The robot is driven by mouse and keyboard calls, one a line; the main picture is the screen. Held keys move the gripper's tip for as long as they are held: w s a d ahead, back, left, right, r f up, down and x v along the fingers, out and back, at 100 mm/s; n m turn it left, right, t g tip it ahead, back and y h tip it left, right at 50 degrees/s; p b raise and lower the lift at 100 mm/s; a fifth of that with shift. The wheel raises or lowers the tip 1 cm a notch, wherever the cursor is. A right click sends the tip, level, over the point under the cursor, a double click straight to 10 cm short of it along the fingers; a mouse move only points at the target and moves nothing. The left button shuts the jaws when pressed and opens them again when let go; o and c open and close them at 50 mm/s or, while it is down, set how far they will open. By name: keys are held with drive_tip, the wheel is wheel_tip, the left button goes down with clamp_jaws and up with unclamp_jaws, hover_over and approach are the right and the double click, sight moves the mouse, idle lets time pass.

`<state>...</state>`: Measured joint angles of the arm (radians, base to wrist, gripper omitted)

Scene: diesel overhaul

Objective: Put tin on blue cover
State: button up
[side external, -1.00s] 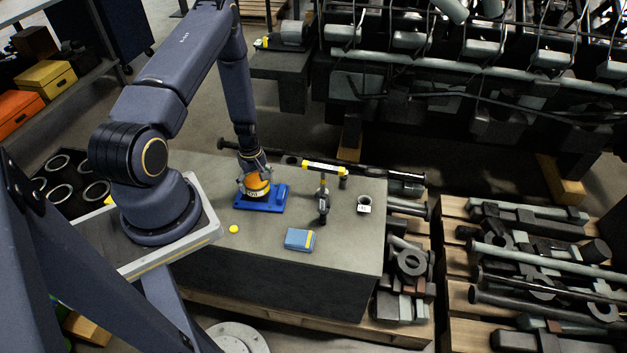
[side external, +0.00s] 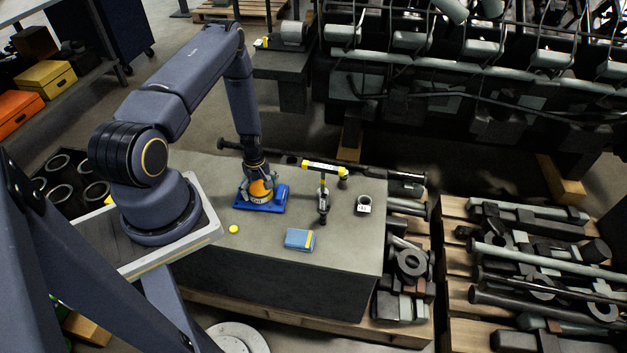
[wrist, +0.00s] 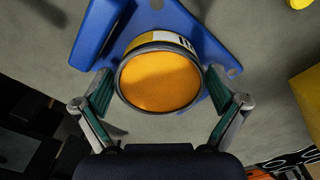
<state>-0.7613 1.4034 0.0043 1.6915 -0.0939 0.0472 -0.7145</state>
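The tin (side external: 260,194), orange-topped with a yellow and white label, stands on the blue cover (side external: 277,198) on the grey bench. In the wrist view the tin (wrist: 160,80) shows its orange top and dark rim, with the blue cover (wrist: 92,35) under and beyond it. My gripper (side external: 257,180) is above and around the tin. In the wrist view my gripper (wrist: 162,92) has its green-padded fingers spread on either side of the tin, with small gaps visible. The cover's middle is hidden by the tin.
A long dark shaft lies along the back edge. The front right is clear.

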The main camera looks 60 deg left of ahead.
drive_tip(key=shift+r, duration=0.1)
wheel_tip(320, 180, up, 13)
wheel_tip(320, 180, up, 12)
drive_tip(key=m+t, duration=0.1)
drive_tip(key=m, duration=0.3)
hover_over(261, 188)
drive_tip(key=w+d, duration=0.3)
drive_tip(key=w, duration=0.3)
drive_tip(key=w+d+r+m+t, duration=0.1)
drive_tip(key=d+r+m, duration=0.2)
drive_tip(key=d+r, duration=0.6)
drive_tip(key=s+d+r+m+t, duration=0.1)
drive_tip(key=s+d+r+m, duration=0.4)
drive_tip(key=r, duration=0.4)
drive_tip(key=s+d+r+m+t, duration=0.2)
drive_tip(key=s+d+r+m, duration=0.4)
drive_tip(key=s+d+r, duration=0.2)
drive_tip(key=shift+s+r+t, duration=0.3)
drive_tip(key=shift+r, duration=0.3)
